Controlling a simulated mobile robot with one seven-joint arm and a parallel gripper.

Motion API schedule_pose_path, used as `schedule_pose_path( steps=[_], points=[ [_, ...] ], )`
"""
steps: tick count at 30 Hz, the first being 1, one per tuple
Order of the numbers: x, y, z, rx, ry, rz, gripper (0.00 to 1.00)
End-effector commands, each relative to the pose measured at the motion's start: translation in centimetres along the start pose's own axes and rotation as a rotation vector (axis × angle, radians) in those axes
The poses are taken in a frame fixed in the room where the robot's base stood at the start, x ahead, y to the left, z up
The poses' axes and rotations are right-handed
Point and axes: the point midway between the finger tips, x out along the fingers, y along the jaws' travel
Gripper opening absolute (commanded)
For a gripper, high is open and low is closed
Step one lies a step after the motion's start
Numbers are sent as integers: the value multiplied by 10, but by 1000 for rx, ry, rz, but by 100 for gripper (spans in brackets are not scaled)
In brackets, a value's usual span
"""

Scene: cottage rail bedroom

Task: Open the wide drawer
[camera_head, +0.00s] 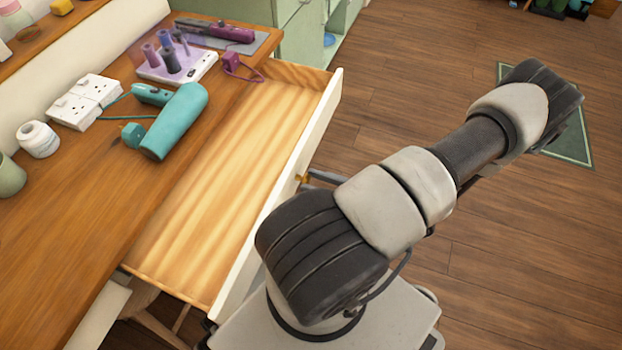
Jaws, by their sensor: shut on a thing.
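The wide drawer (225,180) is pulled well out from under the wooden tabletop, and its pale wood inside looks empty. Its white front panel (290,190) faces right, toward my arm. A small brass-coloured handle (301,178) sits on the outer face of the front. My gripper (311,178) is shut on the handle; only a small part of it shows, as my arm hides the rest.
A green cabinet (308,35) stands behind. Wooden floor (510,240) is open to the right.

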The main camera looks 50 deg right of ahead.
Motion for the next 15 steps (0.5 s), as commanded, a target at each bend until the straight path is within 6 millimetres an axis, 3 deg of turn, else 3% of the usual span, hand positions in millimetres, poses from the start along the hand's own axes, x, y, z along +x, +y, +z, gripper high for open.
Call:
schedule_pose_path(
  steps=[6, 7, 9, 10, 15],
  points=[
    [0, 0, -1, 1, 2, 1, 0],
    [0, 0, -1, 1, 2, 1, 28],
    [0, 0, -1, 1, 2, 1, 40],
    [0, 0, -1, 1, 2, 1, 44],
    [0, 0, -1, 0, 1, 1, 44]
  ],
)
